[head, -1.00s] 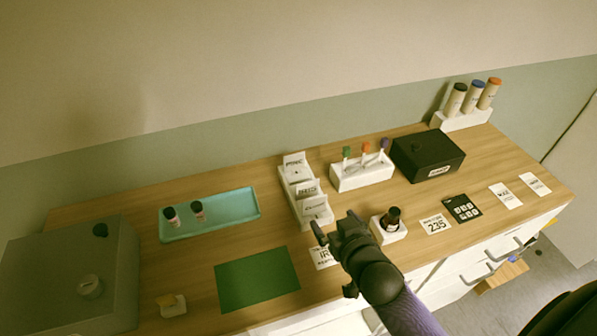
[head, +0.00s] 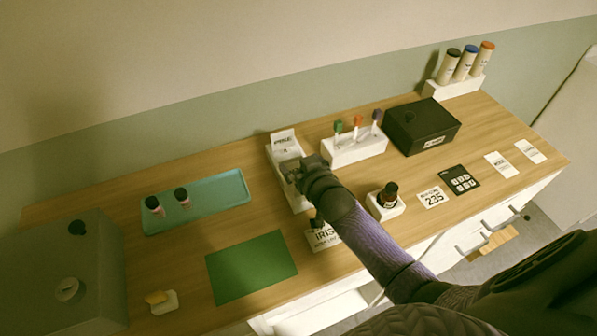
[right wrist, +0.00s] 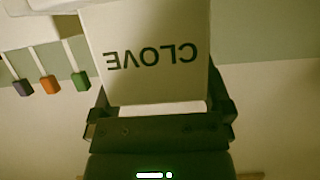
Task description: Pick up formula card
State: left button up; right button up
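The card rack (head: 302,203) is a white stepped holder at the middle back of the table. A white card (head: 283,140) stands upright in its rear slot. My right gripper (head: 296,172) is over the rack and hides its middle and front slots in the head view. In the right wrist view, a white card reading CLOVE (right wrist: 155,55) appears upside down, with the fingers of my right gripper (right wrist: 163,105) at either side of its lower end. Whether they pinch the card or only straddle it is not clear. My left gripper is not in view.
A white holder with droppers (head: 358,150) and a black box (head: 421,127) stand right of the rack. A teal tray (head: 215,202) with two bottles is at left. A green mat (head: 250,268), an IRIS card (head: 323,239) and a bottle in a white stand (head: 386,212) lie nearer.

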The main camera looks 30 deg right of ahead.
jog(key=c, duration=0.9)
notch_tip(320, 180, up, 10)
jog(key=p, duration=0.3)
